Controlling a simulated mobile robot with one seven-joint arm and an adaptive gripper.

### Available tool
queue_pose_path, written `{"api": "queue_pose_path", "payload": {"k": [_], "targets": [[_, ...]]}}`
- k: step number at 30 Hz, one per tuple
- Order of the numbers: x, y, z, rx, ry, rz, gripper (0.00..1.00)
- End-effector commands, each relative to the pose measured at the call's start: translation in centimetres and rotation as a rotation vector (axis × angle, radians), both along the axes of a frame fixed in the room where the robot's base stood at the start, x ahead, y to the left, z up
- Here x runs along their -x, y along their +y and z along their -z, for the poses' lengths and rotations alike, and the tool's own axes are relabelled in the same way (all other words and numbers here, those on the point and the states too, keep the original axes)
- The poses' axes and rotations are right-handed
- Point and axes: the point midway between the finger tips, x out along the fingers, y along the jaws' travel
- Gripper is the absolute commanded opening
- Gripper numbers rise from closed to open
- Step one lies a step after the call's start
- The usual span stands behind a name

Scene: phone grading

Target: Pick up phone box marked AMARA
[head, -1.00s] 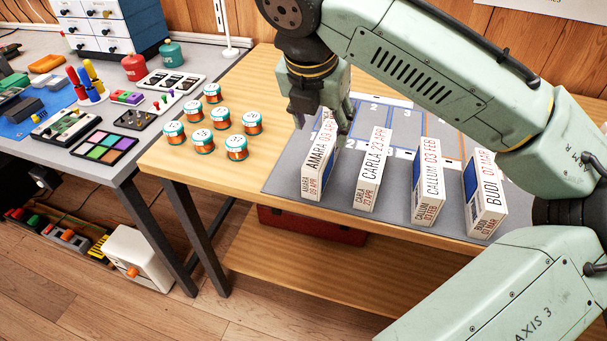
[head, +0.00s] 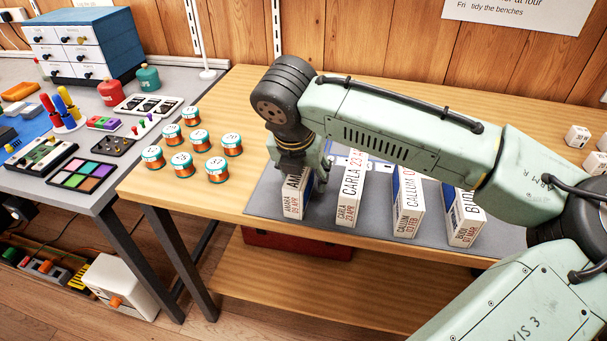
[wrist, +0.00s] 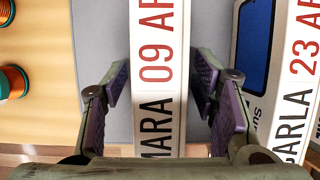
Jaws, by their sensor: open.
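The AMARA phone box (head: 293,205) is a white upright box at the left end of a row on the grey mat (head: 263,199). My gripper (head: 300,172) is over its top from above. In the wrist view the AMARA box (wrist: 158,60) runs between the two open fingers of my gripper (wrist: 160,95), one on each side. A gap shows on the left side; the right finger is close to the box. The gripper and wrist hide part of the box's top in the head view.
The CARLA box (head: 348,195) stands just right of the AMARA box, close to the right finger. The CALLUM box (head: 407,207) and BUDI box (head: 463,220) stand farther right. Several orange-and-teal jars (head: 182,165) stand to the left on the wooden table (head: 240,100).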

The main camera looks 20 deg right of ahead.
Motion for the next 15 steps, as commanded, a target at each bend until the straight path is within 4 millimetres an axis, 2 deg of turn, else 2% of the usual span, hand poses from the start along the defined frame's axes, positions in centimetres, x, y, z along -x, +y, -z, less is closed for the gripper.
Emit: {"api": "queue_pose_path", "payload": {"k": [6,15], "targets": [[0.0,-0.01,0.05,0.0,0.0,0.0,0.53],[0.0,0.0,0.02,0.0,0.0,0.0,0.33]]}}
